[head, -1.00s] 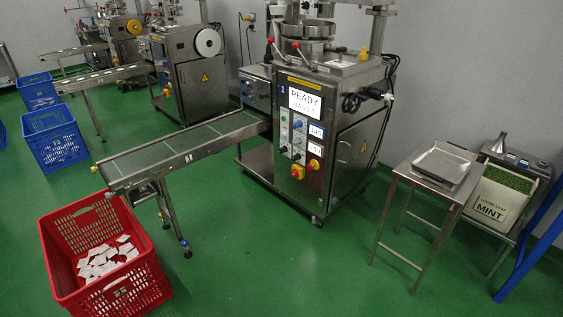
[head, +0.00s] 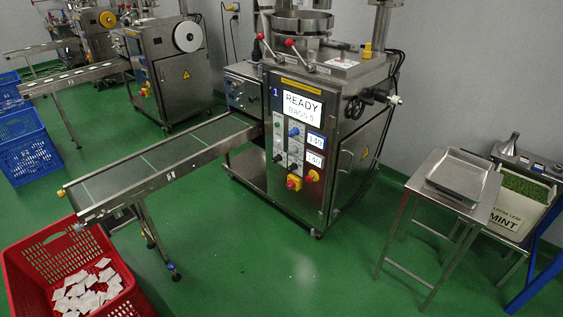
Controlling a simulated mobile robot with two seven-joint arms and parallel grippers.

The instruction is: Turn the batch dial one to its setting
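The packing machine numbered 1 (head: 325,135) stands at the centre, its front panel facing me. Its screen (head: 302,106) reads READY with a smaller line, perhaps "BAGS 0". Below it are small knobs, among them a blue one (head: 293,132) and a black one (head: 277,157). Two small displays (head: 315,143) sit to their right. Neither of my grippers is in view.
A conveyor (head: 160,165) runs from the machine to the left, above a red crate (head: 35,247) with white teabags. A small steel table (head: 477,205) with a tray and a mint bin (head: 520,212) stand right. Green floor (head: 270,260) in front of the machine is clear.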

